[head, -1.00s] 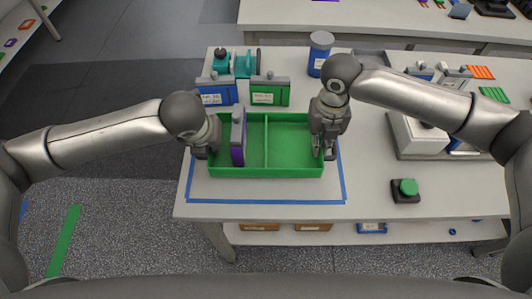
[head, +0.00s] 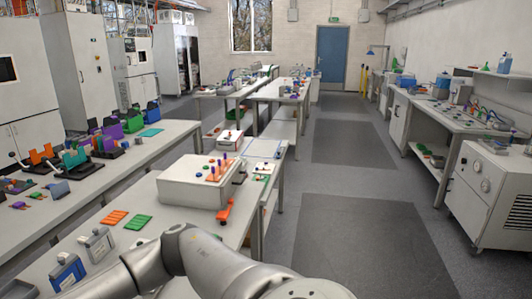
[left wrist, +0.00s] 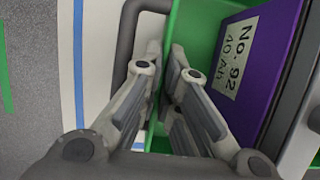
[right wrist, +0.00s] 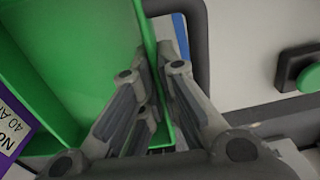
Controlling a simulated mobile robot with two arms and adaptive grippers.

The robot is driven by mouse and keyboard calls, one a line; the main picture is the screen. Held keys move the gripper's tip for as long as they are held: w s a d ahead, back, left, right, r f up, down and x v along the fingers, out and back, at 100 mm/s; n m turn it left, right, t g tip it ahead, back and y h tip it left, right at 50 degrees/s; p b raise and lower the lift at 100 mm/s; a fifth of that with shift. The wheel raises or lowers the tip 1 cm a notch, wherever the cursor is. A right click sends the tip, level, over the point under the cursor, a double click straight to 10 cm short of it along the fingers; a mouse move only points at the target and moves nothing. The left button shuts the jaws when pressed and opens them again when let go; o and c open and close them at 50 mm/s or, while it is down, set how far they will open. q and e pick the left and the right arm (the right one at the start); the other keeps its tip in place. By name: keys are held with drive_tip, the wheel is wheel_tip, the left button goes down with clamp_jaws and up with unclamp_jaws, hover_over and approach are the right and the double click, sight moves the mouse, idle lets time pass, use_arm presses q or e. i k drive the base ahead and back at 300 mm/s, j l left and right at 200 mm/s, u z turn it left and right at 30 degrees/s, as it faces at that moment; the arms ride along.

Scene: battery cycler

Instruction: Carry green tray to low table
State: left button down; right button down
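The green tray (right wrist: 80,55) shows in both wrist views, with a purple battery (left wrist: 255,75) marked No. 92, 40 Ah standing in it. The battery's edge also shows in the right wrist view (right wrist: 12,125). My left gripper (left wrist: 166,65) is closed around one end wall of the tray, beside a dark handle. My right gripper (right wrist: 153,75) is closed around the opposite end wall, also beside a dark handle. Both grippers and the tray are outside the head view. I cannot tell whether the tray touches the table. I cannot tell which table is the low one.
The near bench (head: 190,240) holds a white box (head: 200,182) and coloured grids. A side bench (head: 95,175) with coloured holders stands left. Clear aisle floor (head: 350,235) lies right, with a white cabinet (head: 490,195) beyond. A green button (right wrist: 308,78) is right of the tray.

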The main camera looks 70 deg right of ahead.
sight(263, 147)
drive_tip(key=z, duration=2.95)
drive_tip(key=i+z, duration=0.15)
drive_tip(key=z, duration=0.15)
drive_tip(key=i+l+z, duration=0.1)
drive_tip(key=z, duration=0.15)
drive_tip(key=i+l+u, duration=0.1)
drive_tip(key=i+u, duration=0.25)
drive_tip(key=i, duration=0.6)
drive_tip(key=i+u, duration=0.2)
drive_tip(key=i, duration=1.5)
drive_tip(key=l+z, duration=0.05)
